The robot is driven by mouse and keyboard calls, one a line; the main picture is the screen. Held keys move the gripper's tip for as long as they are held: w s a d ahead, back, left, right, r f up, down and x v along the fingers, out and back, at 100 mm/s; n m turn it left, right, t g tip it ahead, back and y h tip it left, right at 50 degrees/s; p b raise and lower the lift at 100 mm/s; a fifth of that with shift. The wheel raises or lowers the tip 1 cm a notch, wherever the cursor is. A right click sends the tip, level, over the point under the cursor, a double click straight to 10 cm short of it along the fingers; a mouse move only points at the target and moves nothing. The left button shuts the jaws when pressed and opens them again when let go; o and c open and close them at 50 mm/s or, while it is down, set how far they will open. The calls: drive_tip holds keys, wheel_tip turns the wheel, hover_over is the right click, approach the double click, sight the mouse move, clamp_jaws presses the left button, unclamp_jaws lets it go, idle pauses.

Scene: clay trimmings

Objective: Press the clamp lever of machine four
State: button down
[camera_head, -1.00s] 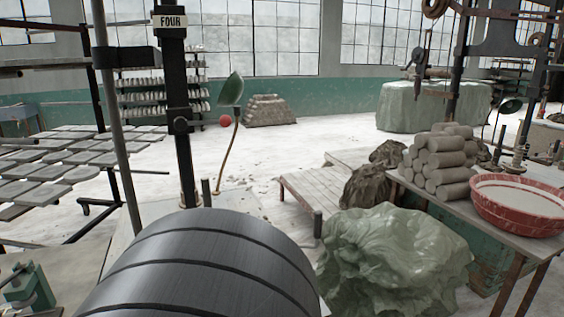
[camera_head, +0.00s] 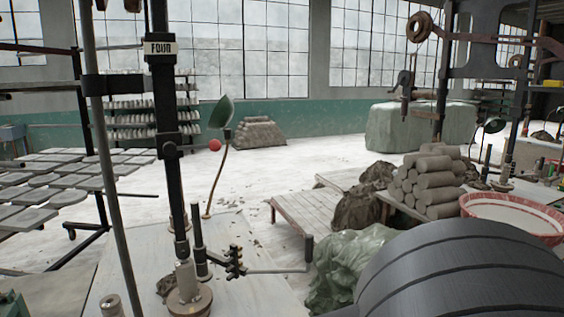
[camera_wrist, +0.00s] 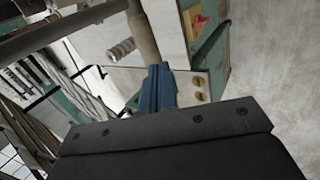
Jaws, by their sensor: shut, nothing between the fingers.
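Machine four stands at the left of the head view as a dark post with a FOUR plate (camera_head: 160,48). A red ball knob (camera_head: 215,145) shows beside the post, seemingly on a short lever arm joined to it; I cannot tell for sure that this is the clamp lever. My gripper (camera_wrist: 158,80) shows only in the wrist view, as narrow blue fingers shut together and empty. Behind the fingers are a spring (camera_wrist: 120,50) and a panel with a red switch (camera_wrist: 200,22) and brass-coloured buttons (camera_wrist: 201,90). No red ball knob shows in the wrist view.
A green lamp shade (camera_head: 222,111) on a bent stem stands behind the knob. A black fitting (camera_head: 235,262) with a grey rod sits at the post's foot. A red basin (camera_head: 512,218), clay logs (camera_head: 430,183) and green sheeting (camera_head: 345,262) are at the right.

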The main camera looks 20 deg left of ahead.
drive_tip(key=d+f+n+g, duration=0.1)
drive_tip(key=d+f+g, duration=0.2)
drive_tip(key=d+g, duration=0.55)
drive_tip(key=w+d+f+m+t, duration=0.1)
drive_tip(key=w+d+m+t, duration=0.3)
drive_tip(key=w, duration=0.5)
drive_tip(key=w+a+r+m+t+y, duration=0.2)
drive_tip(key=w+a+r+t+y, duration=0.15)
drive_tip(key=w+r, duration=0.5)
drive_tip(key=w+a+r+m+t+y, duration=0.25)
drive_tip(key=w+r+t, duration=0.3)
drive_tip(key=w, duration=0.55)
drive_tip(key=w+a+r+y, duration=0.1)
drive_tip(key=r+y, duration=0.3)
drive_tip(key=r, duration=0.5)
drive_tip(key=w+a+r+t+y, duration=0.1)
drive_tip(key=w+r+y, duration=0.3)
drive_tip(key=r, duration=0.6)
drive_tip(key=shift+w+r+y, duration=0.15)
drive_tip(key=shift+w+y, duration=0.15)
drive_tip(key=shift+y, duration=0.2)
drive_tip(key=shift+a+t, duration=0.15)
drive_tip(key=shift+t, duration=0.1)
